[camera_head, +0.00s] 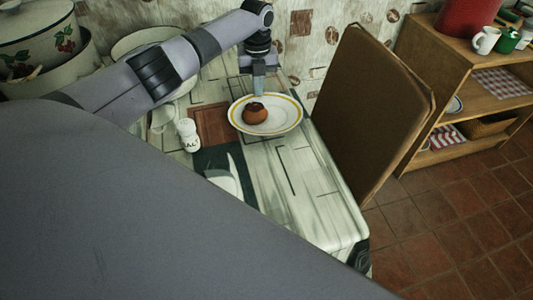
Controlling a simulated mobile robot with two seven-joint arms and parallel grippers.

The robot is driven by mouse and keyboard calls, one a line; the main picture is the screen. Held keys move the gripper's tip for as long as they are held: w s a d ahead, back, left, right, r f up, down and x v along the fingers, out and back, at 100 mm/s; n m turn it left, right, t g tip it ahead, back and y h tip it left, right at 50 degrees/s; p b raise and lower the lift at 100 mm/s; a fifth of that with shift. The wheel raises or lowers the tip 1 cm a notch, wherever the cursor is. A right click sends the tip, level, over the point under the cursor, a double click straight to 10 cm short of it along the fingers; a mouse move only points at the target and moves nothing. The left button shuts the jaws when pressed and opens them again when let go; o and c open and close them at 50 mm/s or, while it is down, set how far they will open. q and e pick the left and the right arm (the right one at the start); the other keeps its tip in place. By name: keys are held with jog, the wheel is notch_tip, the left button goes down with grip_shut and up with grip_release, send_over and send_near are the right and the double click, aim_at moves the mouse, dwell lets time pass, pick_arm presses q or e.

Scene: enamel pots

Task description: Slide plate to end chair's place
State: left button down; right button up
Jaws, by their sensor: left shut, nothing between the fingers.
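A white plate with a yellow band (283,125) lies on the table (296,175) near its far right side. A round brown item (255,113), perhaps a fruit or bun, sits on the plate. My left gripper (258,92) is shut and empty, pointing down at the plate's far rim; I cannot tell whether it touches. A chair with a tall brown back (368,110) stands at the table's right end, beyond the plate. My right gripper is not in view.
A white salt shaker (188,136) stands left of the plate, by a reddish-brown board or tile (212,124). Enamel pots (40,45) are at the far left. A wooden shelf (460,60) stands at the right. The table's front right part is clear.

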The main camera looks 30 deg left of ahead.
pick_arm(q)
jog(key=shift+w+a+f+b, duration=0.2)
jog(key=shift+w+a+b, duration=0.2)
jog(key=shift+b, duration=0.15)
jog(key=shift+w+a, duration=0.1)
jog(key=shift+r, duration=0.15)
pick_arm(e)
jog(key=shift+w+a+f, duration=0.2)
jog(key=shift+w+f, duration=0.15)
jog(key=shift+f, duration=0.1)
pick_arm(q)
jog(key=shift+r+p, duration=0.75)
jog(key=shift+r, duration=0.1)
jog(key=shift+f, duration=0.15)
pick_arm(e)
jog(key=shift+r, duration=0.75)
pick_arm(q)
notch_tip(320, 180, up, 7)
jog(key=shift+f, duration=0.15)
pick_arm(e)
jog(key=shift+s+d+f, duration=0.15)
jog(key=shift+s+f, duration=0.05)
